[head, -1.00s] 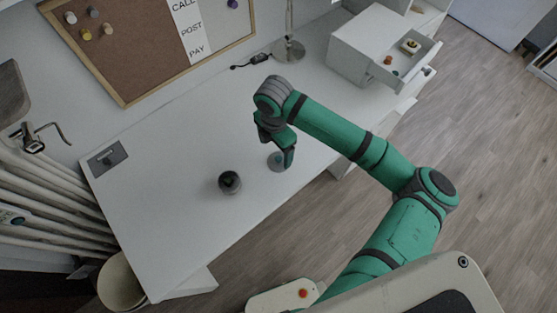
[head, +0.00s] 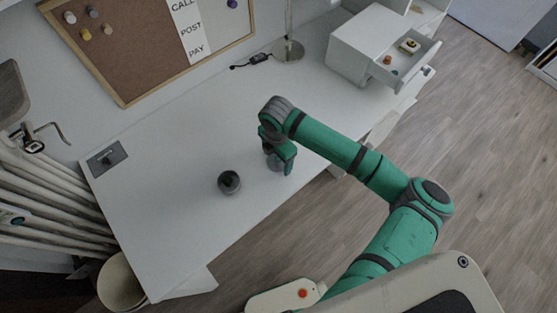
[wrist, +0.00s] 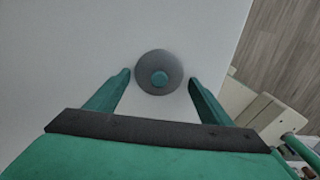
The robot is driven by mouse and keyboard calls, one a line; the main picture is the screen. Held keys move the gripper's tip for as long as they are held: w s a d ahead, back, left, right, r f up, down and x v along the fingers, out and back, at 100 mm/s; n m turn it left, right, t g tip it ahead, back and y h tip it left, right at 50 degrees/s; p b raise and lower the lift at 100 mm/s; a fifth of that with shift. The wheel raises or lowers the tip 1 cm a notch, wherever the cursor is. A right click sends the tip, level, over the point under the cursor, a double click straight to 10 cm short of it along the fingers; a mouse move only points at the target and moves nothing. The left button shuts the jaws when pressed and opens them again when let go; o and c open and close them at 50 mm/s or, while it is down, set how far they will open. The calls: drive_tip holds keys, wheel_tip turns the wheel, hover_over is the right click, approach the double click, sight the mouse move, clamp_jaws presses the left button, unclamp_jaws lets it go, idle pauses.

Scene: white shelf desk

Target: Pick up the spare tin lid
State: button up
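The spare tin lid (wrist: 144,78) is a round grey disc with a teal knob in its middle. It lies flat on the white desk (head: 160,220) and is partly hidden behind my gripper in the head view, where a bit of the lid (head: 273,163) shows. My gripper (wrist: 159,83) is open in the wrist view, with one finger on each side of the lid near its lower half. I cannot tell the height of the fingertips above the desk.
A dark round tin (head: 229,182) stands on the desk left of my gripper. A small drawer unit (head: 365,52) with an open drawer is at the back right, beside a lamp base (head: 288,52). The desk's front edge is close to the lid.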

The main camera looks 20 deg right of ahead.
drive_tip(key=c, duration=0.7)
drive_tip(key=shift+a, duration=0.1)
drive_tip(key=shift+c, duration=0.2)
drive_tip(key=shift+r, duration=0.1)
